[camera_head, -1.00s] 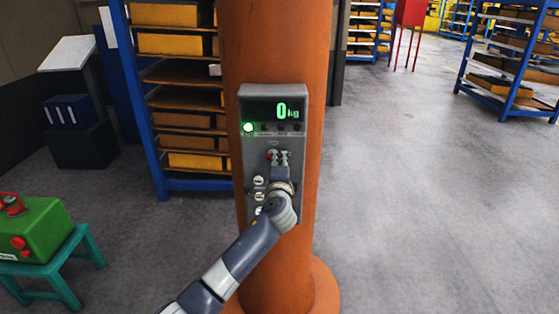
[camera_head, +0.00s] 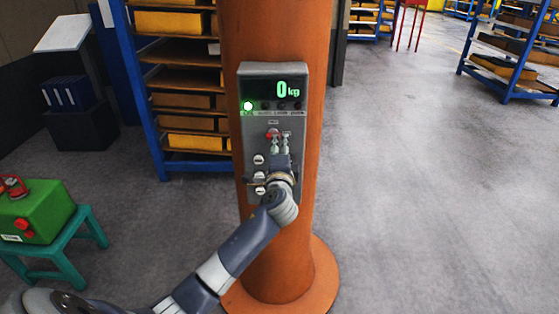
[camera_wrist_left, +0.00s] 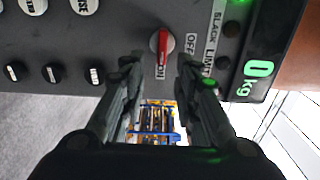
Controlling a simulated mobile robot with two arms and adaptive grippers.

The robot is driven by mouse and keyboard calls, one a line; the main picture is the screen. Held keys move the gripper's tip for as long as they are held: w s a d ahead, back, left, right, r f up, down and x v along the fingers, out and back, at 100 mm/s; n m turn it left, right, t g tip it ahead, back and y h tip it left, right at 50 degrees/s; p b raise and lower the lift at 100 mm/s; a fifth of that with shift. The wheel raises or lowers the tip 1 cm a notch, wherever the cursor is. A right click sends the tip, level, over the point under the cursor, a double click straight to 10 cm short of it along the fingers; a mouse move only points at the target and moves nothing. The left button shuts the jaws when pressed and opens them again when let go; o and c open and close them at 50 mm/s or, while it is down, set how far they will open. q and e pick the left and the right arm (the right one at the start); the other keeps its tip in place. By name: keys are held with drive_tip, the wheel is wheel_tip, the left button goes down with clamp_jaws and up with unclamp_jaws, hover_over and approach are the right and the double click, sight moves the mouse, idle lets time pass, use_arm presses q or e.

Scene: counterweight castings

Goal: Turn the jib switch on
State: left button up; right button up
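The jib switch (camera_wrist_left: 162,42) is a knob with a red bar on the grey control panel (camera_head: 247,95). In the left wrist view the bar stands roughly upright; the ON label is below it and OFF to its right. I cannot tell which end is the pointer. In the head view the switch (camera_head: 272,133) shows as a small red spot at my left gripper (camera_head: 280,143). In the left wrist view the gripper's fingers (camera_wrist_left: 158,66) are apart, one to either side of the knob, with an empty gap. Contact cannot be told. My right gripper is not in view.
The panel sits on an orange column (camera_head: 270,260). Its display reads 0 kg beside a lit green lamp (camera_head: 248,106). Several other knobs (camera_wrist_left: 53,73) are nearby. A shelf rack (camera_head: 180,140) stands behind; a green box (camera_head: 40,212) is on a stool at left.

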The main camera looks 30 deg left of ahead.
use_arm(q)
drive_tip(key=v, duration=0.8)
drive_tip(key=shift+a, duration=0.15)
